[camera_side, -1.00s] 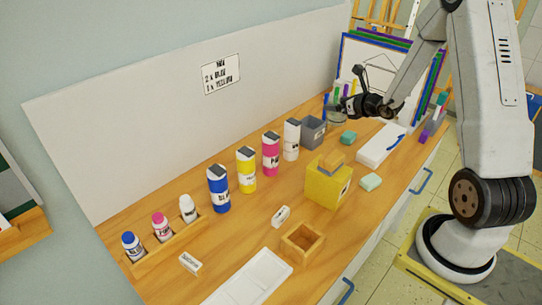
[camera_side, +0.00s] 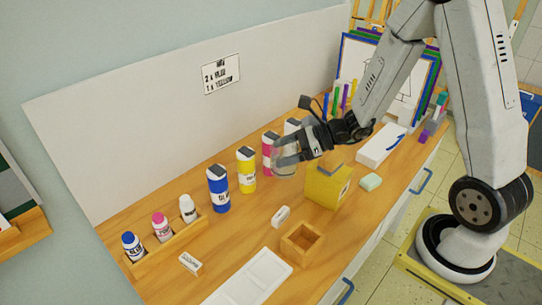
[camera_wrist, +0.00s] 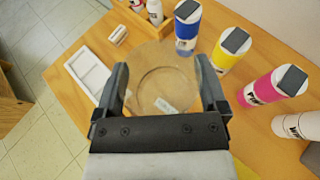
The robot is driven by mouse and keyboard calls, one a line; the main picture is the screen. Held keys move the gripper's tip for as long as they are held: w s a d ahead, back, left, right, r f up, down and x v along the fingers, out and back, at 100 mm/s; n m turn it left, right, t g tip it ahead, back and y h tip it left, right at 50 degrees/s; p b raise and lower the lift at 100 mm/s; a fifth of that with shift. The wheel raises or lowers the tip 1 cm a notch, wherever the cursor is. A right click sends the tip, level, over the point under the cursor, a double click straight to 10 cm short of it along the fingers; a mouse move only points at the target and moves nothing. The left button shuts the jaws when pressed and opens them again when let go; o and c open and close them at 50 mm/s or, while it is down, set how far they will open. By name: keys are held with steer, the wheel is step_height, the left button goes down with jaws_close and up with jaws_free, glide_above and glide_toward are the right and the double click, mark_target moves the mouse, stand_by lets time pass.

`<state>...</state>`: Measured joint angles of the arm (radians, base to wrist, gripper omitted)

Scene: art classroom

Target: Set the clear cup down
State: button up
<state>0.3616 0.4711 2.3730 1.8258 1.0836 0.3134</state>
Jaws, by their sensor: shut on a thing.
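My gripper (camera_side: 287,150) is shut on the clear cup (camera_side: 284,167). In the side view the cup is faint and transparent between the fingers, in front of the pink bottle (camera_side: 270,150) and close to the yellow box (camera_side: 328,184). In the wrist view my gripper (camera_wrist: 163,80) has one finger on each side of the cup (camera_wrist: 163,82), whose round outline shows the wooden table through it. The cup appears to be above the table; the exact gap is hard to tell.
Blue (camera_side: 218,188) and yellow (camera_side: 246,170) bottles stand left of the cup. A white eraser (camera_side: 281,216), an open wooden box (camera_side: 302,243) and a white palette (camera_side: 250,278) lie toward the front. Bare wood (camera_side: 247,218) shows between the bottles and eraser.

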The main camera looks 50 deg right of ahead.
steer(key=s+a+n+g+y, duration=0.3)
steer(key=s+a+n+g, duration=0.2)
steer(key=s+a, duration=0.4)
steer(key=shift+w+a+f, duration=0.1)
steer(key=shift+w+f, duration=0.05)
steer(key=shift+f, duration=0.65)
steer(key=shift+w+a+f, duration=0.15)
steer(key=shift+w+f, duration=0.05)
steer(key=shift+f, duration=0.55)
steer(key=shift+w+a+f, duration=0.1)
steer(key=shift+w+f, duration=0.05)
steer(key=shift+f, duration=0.65)
steer(key=w+a+f, duration=0.3)
steer(key=w+f, duration=0.6)
steer(key=w, duration=0.4)
steer(key=shift+a+f, duration=0.15)
steer(key=shift+a, duration=0.05)
